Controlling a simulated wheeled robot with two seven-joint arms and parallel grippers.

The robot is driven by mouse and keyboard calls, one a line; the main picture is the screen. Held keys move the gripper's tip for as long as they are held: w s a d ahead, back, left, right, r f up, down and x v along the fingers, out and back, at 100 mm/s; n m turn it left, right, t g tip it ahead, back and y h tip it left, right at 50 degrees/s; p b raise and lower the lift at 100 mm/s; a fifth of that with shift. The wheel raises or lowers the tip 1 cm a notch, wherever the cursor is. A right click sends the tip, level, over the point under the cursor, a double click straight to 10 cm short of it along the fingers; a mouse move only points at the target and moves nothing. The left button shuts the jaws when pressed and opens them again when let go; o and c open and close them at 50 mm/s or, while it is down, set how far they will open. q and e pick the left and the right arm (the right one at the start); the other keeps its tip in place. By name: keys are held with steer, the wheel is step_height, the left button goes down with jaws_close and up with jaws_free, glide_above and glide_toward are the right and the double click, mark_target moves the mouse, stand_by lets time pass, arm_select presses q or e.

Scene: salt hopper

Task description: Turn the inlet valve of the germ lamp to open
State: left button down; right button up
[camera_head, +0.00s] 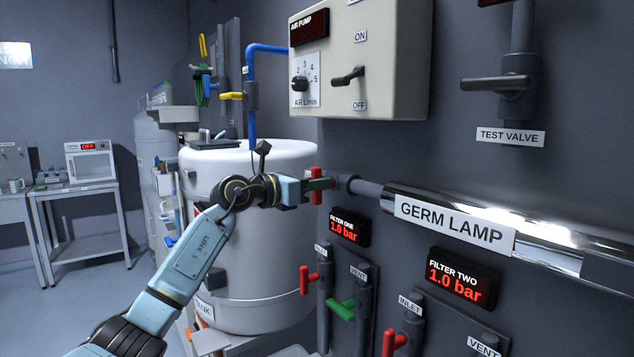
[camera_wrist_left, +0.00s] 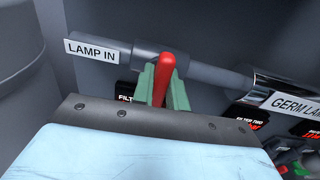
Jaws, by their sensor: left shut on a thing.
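The germ lamp (camera_head: 540,247) is a shiny horizontal tube on the wall with a "GERM LAMP" label. Its inlet valve has a red handle (camera_head: 316,186) on the pipe at the lamp's left end. In the left wrist view the red handle (camera_wrist_left: 164,78) stands across the pipe, beside a "LAMP IN" label (camera_wrist_left: 91,50). My left gripper (camera_head: 318,184) is shut on this handle; its greenish fingers (camera_wrist_left: 160,88) sit on both sides of it. The valve body is partly hidden behind the gripper. My right gripper is not in view.
Below are red filter inlet handles (camera_head: 308,280) and a green vent handle (camera_head: 341,309), near the filter one display (camera_head: 350,228) and filter two display (camera_head: 462,279). The air pump box (camera_head: 400,60) juts out above. A white tank (camera_head: 240,250) stands behind my left arm.

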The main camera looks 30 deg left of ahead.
arm_select(q)
steer(key=n+p, duration=0.3)
steer(key=p, duration=0.1)
steer(key=n+p, duration=0.7)
steer(key=p, duration=0.2)
steer(key=shift+w+a+n, duration=0.1)
steer(key=shift+a+n, duration=0.25)
steer(key=shift+n, duration=0.05)
steer(key=shift+n+p, duration=0.4)
steer(key=shift+a+f+n+p, duration=0.1)
steer(key=shift+f+n+p, duration=0.1)
steer(key=shift+n, duration=1.2)
steer(key=shift+f+n+p, duration=0.1)
steer(key=shift+f+n, duration=0.1)
steer(key=shift+n, duration=1.2)
steer(key=c, duration=1.4)
jaws_free()
